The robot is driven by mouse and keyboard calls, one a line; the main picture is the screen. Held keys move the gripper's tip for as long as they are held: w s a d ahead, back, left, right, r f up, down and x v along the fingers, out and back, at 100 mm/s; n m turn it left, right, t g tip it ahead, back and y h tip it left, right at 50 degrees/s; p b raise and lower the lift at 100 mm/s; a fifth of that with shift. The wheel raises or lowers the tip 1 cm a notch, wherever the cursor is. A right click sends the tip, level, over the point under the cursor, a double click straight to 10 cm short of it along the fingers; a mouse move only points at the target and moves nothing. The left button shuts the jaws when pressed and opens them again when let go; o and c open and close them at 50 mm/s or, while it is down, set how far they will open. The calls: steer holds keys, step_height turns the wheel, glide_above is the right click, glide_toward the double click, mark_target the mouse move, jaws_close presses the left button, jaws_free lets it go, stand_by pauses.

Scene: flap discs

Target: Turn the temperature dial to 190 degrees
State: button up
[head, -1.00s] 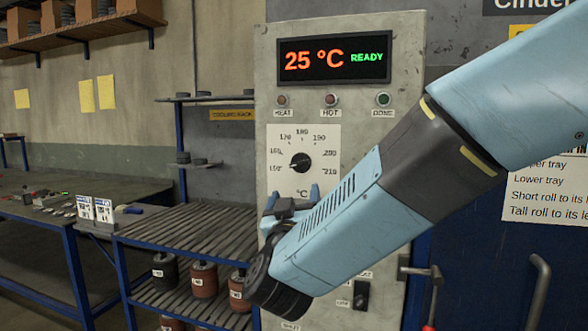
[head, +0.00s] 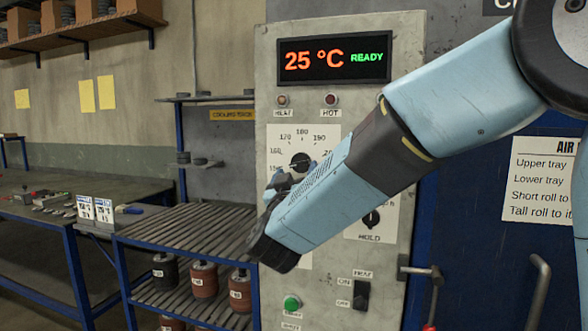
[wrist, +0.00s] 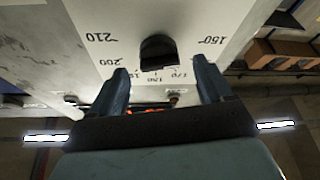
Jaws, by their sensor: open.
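The temperature dial (head: 300,159) is a black round knob on a white scale plate of the grey control panel (head: 268,85). Numbers around it include 160, 170, 180 and 190. Its pointer is too small to read. In the wrist view the knob (wrist: 158,52) shows between and beyond my fingertips, with the scale upside down. I see no contact with the knob. The display (head: 334,55) reads 25 °C READY.
Below are a green button (head: 291,303) and a black switch (head: 361,294). A slatted rack (head: 185,228) stands left of the panel.

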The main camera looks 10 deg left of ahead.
mark_target(299, 166)
steer(key=shift+x, duration=1.55)
steer(key=shift+c, duration=0.4)
